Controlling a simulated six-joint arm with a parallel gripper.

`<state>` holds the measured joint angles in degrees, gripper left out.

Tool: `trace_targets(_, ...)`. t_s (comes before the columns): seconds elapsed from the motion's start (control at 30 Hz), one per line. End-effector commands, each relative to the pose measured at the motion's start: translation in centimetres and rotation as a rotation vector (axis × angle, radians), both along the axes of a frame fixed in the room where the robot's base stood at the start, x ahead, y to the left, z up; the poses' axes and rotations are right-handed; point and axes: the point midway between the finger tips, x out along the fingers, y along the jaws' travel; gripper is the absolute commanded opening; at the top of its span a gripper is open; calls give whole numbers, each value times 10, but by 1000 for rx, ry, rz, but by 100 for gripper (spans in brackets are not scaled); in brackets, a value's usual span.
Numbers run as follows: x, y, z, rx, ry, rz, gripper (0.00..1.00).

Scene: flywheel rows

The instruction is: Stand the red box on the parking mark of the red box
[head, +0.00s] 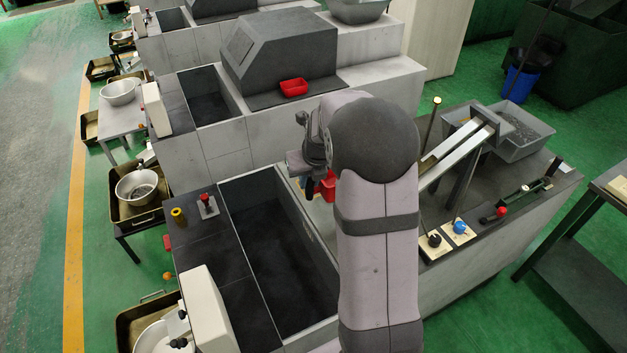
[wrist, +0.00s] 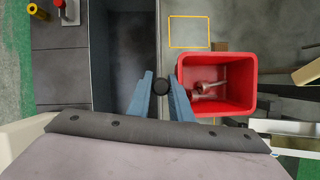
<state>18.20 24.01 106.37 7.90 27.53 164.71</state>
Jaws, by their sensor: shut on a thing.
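The red box (wrist: 240,85) is open-topped, with small metal parts inside. It fills the right middle of the wrist view. In the head view the red box (head: 328,186) shows only partly, behind my arm. My gripper (wrist: 161,84) is shut at the box's left side, with a dark round knob between its fingers. How the knob joins the box is hidden. A yellow outlined rectangle (wrist: 190,46), which looks like the parking mark, lies on the grey bench beyond the box. The box looks larger and nearer than it, as if raised.
A deep dark trough (head: 275,240) lies left of my gripper. A sloping metal chute (head: 457,150) and a grey bin (head: 520,130) stand to the right. Black and blue knobs (head: 460,227) stand on pale plates. Another red tray (head: 294,87) sits on the bench behind.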

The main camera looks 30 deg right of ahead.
Motion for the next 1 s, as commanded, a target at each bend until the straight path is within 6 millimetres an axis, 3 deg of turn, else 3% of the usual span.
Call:
trace_targets(0.2, 34, -10, -15, -2, 3, 4, 0)
trace_targets(0.4, 51, -16, -35, -4, 2, 3, 0)
trace_targets(0.63, 58, -18, -48, -7, 0, 5, 0)
trace_targets(1.0, 59, -19, -51, -8, -1, 4, 0)
